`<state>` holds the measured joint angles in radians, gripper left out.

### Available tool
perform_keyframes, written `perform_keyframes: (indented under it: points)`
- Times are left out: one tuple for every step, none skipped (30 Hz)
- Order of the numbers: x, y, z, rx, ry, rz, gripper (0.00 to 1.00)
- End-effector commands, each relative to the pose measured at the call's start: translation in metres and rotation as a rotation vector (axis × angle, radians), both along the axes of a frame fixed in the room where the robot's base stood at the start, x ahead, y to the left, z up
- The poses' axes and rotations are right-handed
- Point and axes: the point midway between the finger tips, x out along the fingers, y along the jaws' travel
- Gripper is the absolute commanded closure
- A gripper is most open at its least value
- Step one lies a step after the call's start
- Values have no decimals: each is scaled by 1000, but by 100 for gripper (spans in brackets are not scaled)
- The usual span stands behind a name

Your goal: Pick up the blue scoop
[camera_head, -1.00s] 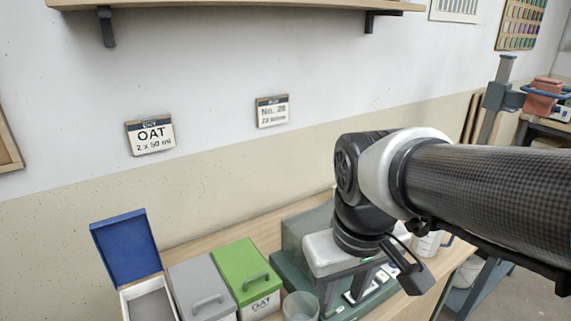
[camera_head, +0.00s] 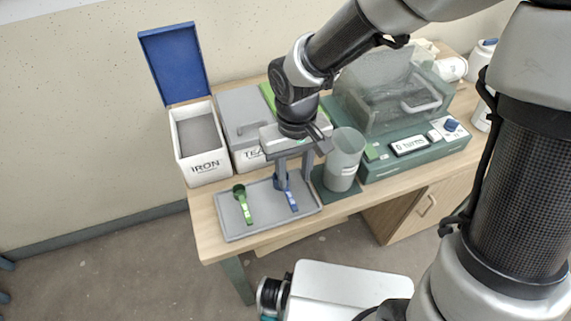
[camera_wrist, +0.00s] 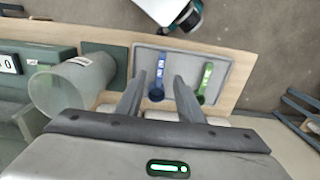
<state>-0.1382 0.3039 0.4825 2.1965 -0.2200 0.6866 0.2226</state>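The blue scoop (camera_head: 292,200) lies on a grey tray (camera_head: 264,214) at the front of the bench. In the wrist view the blue scoop (camera_wrist: 160,70) shows its bowl toward me and its handle pointing away. My gripper (camera_head: 294,178) is over the tray, pointing down, with its fingers apart and nothing visibly held. In the head view a finger partly hides the blue scoop's bowl. In the wrist view my gripper (camera_wrist: 159,85) has its fingertips either side of the bowl, seemingly above it. A green scoop (camera_head: 246,208) lies left of the blue one.
A clear beaker (camera_head: 344,160) stands close right of the tray, beside a green balance (camera_head: 420,150) with a clear cover. Behind the tray are an open white IRON bin (camera_head: 205,165) with a blue lid, a grey-lidded bin (camera_head: 245,115) and a green-lidded one, partly hidden.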

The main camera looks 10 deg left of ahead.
Motion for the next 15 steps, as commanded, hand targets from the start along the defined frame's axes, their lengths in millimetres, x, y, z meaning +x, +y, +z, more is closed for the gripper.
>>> perform_keyframes:
  points:
    - [-1, 0, -16, -1, 5, 1, 66]
    - [-1, 0, -22, 0, 4, 1, 66]
    - [-1, 0, -31, -1, 4, 1, 66]
    - [-1, 0, -36, -1, 4, 1, 66]
    - [-1, 0, -42, -1, 3, 2, 66]
    - [-1, 0, -48, -1, 4, 1, 66]
    - [-1, 0, -52, 0, 2, 0, 66]
    - [-1, 0, -55, -1, 2, 1, 66]
    - [-1, 0, -59, -1, 2, 1, 66]
    - [-1, 0, -61, -1, 2, 0, 66]
    - [-1, 0, -63, -1, 1, 0, 66]
    - [0, 0, -64, 0, 0, -1, 66]
    - [-1, 0, -65, 0, 0, -1, 66]
    - [-1, 0, -67, 0, 0, -1, 66]
    - [-1, 0, -71, -1, 1, 0, 66]
